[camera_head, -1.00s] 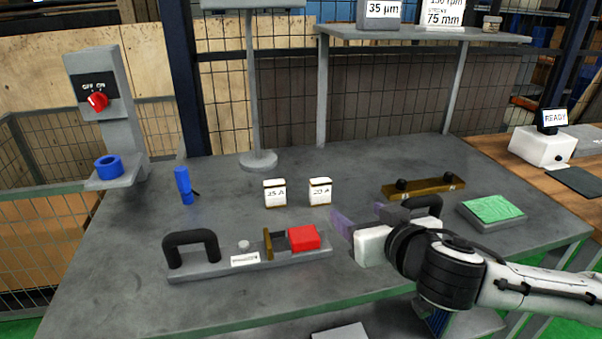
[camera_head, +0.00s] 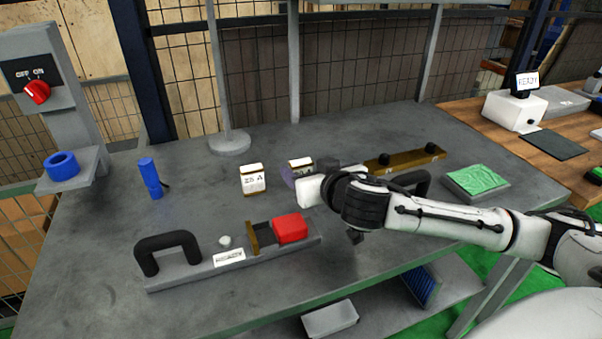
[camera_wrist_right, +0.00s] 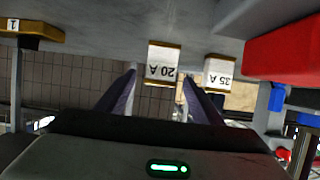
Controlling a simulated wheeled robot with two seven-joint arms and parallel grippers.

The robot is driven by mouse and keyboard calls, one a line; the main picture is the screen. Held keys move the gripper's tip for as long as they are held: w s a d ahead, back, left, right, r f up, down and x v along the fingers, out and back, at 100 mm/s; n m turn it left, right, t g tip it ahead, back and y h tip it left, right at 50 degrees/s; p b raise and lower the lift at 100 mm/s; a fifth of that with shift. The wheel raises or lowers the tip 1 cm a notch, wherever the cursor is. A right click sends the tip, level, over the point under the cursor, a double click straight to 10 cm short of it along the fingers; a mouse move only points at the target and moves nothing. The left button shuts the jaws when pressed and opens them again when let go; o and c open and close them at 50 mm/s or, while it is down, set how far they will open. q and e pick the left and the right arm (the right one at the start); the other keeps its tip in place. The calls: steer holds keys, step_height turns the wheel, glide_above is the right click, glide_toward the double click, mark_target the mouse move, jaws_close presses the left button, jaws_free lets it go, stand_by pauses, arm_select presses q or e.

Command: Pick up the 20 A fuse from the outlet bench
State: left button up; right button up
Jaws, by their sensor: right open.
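The 20 A fuse (camera_head: 299,165), a white block with brown ends, stands on the grey bench and is partly hidden behind my right gripper (camera_head: 308,172). In the right wrist view, which is upside down, the 20 A fuse (camera_wrist_right: 163,62) shows its label between the two open fingertips, a little ahead of them. I cannot tell whether either finger touches it. The similar 35 A fuse (camera_wrist_right: 220,74) stands beside it, outside the fingers. It also shows in the head view (camera_head: 253,180). My left gripper is out of view.
A grey fixture with a black handle (camera_head: 168,248) and red block (camera_head: 290,229) lies in front of the fuses. A brown bar (camera_head: 405,159) lies to the right, with a green pad (camera_head: 477,180) beyond.

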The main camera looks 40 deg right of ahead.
steer(key=shift+w+d+f, duration=0.1)
steer(key=shift+w+f, duration=0.1)
steer(key=shift+w, duration=0.3)
steer(key=c, duration=1.2)
steer(key=shift+r, duration=0.1)
